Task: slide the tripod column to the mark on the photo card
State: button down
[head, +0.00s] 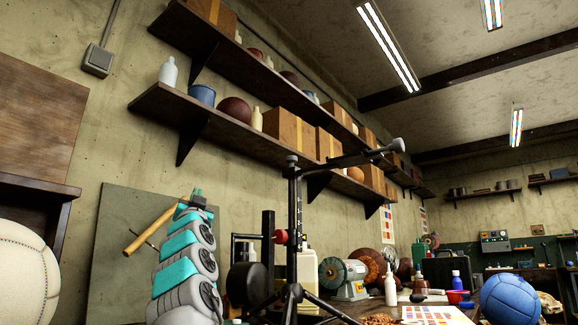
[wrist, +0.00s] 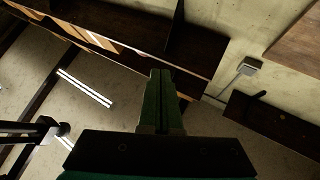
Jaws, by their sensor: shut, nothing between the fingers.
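A black tripod (head: 296,225) stands upright in the middle of the head view. Its column has a horizontal arm at the top reaching right to a rounded end. Part of it shows at the lower left of the wrist view (wrist: 40,132). A white card with coloured patches (head: 436,315) lies at the bottom edge, partly cut off. I cannot tell whether it is the photo card, and no mark can be made out. My gripper (head: 197,196) is raised left of the tripod, apart from it, pointing up. In the wrist view its green fingers (wrist: 159,88) are shut and empty.
Wall shelves (head: 215,125) with boxes and bottles run above. A wooden-handled tool (head: 148,228) shows beside my arm. A bench grinder (head: 344,279), a white bottle (head: 390,287) and a blue ball (head: 510,299) crowd the bench right of the tripod. A pale ball (head: 25,272) is at left.

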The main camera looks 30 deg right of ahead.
jog(key=s+d+m+g+h, duration=0.2)
jog(key=s+d+g+h, duration=0.3)
jog(key=d+h, duration=0.3)
jog(key=m+g+h, duration=0.5)
jog(key=g+h, duration=0.4)
jog(key=g, duration=0.2)
send_near(293, 166)
jog(key=p+x, duration=0.8)
jog(key=p, duration=0.1)
jog(key=shift+r+y+p, duration=0.3)
jog(key=shift+r+p, duration=0.05)
jog(key=shift+r, duration=0.3)
jog(key=shift+s+a+f, duration=0.1)
jog(key=shift+f, duration=0.05)
jog(key=shift+f+b, duration=0.55)
